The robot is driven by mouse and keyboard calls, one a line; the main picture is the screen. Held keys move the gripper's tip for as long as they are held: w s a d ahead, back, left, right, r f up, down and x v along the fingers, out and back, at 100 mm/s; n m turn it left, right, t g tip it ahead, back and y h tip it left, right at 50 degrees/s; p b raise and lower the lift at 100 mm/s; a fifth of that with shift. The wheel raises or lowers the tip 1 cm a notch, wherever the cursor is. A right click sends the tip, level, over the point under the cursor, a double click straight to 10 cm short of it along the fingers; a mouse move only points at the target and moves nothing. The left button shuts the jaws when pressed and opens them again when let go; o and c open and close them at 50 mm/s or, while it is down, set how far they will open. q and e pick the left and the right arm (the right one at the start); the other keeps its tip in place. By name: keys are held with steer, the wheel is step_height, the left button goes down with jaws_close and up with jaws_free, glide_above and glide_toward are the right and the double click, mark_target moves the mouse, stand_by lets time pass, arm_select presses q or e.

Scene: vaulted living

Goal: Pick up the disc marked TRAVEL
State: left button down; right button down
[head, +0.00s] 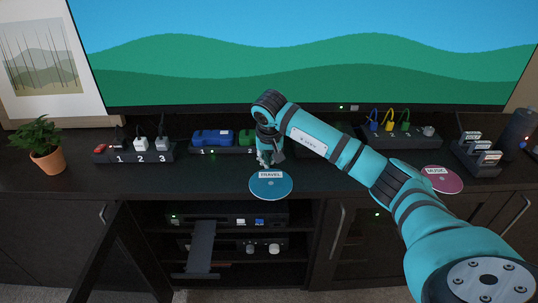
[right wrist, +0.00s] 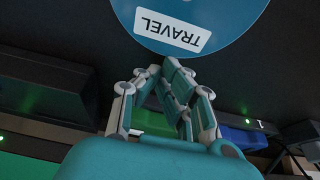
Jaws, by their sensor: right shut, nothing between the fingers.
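The TRAVEL disc (head: 272,188) is blue with a white label. It lies flat on the dark cabinet top, and its near rim reaches the front edge or slightly past it. My right gripper (head: 265,163) is shut and empty, pointing down at the disc's far side. In the right wrist view the closed fingertips (right wrist: 160,72) appear right by the rim of the disc (right wrist: 225,15); whether they touch it I cannot tell. My left gripper is out of view.
A magenta MUSIC disc (head: 445,183) lies to the right. Behind stand a numbered switch strip (head: 132,158), a blue block (head: 212,137), a cable box (head: 398,140) and a wide screen (head: 300,50). A potted plant (head: 38,140) is at left. Below, a dark tray (head: 201,245) sticks out of the open cabinet.

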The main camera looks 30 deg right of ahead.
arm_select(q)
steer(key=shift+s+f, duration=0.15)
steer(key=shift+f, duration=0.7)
arm_select(e)
steer(key=shift+s+a, duration=0.3)
steer(key=shift+s, duration=0.15)
